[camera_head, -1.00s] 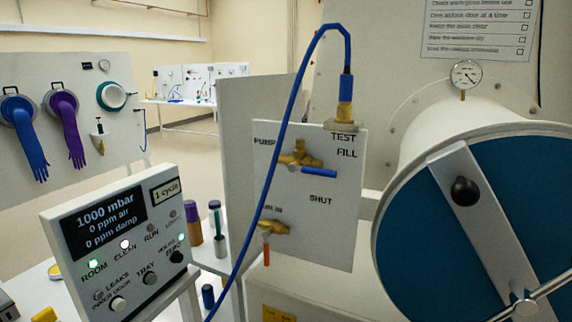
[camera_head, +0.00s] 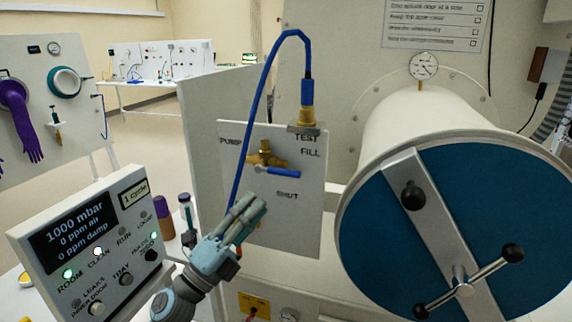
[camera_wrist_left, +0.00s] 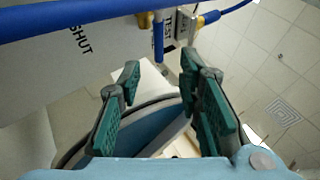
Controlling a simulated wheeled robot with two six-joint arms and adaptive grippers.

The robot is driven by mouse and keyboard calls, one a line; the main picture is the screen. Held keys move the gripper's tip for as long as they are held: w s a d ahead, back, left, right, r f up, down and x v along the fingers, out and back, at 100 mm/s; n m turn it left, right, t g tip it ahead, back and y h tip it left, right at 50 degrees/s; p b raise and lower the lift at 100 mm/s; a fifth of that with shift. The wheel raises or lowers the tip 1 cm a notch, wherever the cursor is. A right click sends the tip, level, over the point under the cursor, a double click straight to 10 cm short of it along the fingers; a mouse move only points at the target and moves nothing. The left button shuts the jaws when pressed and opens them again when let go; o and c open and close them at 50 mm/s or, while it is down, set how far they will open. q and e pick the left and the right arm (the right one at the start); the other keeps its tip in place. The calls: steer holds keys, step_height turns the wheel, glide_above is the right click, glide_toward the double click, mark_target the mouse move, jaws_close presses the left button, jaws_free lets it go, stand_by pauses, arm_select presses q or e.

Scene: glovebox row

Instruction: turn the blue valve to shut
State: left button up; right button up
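The blue valve handle (camera_head: 284,172) sits on a brass valve body (camera_head: 265,156) on the white panel (camera_head: 295,222). It points right and slightly down, between the FILL and SHUT labels. My left gripper (camera_head: 250,206) is below and left of the handle, apart from it, in front of the panel's lower part and hiding the lower brass valve. In the left wrist view my left gripper (camera_wrist_left: 160,80) has its fingers spread with nothing between them. The blue handle (camera_wrist_left: 159,42) appears there beyond the fingertips, near the top. My right gripper is not in view.
A blue hose (camera_head: 257,105) loops from the TEST fitting (camera_head: 306,118) down past the valve's left side, close to my gripper. A round blue airlock door (camera_head: 385,240) with a bar handle stands right. A control box (camera_head: 85,250) stands at lower left.

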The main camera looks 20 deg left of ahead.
mark_target(286, 172)
arm_select(q)
steer(key=p+x, duration=0.2)
steer(key=x, duration=0.9)
steer(key=shift+f, duration=0.1)
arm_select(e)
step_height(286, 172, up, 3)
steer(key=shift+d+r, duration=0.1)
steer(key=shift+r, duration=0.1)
arm_select(q)
jaws_close()
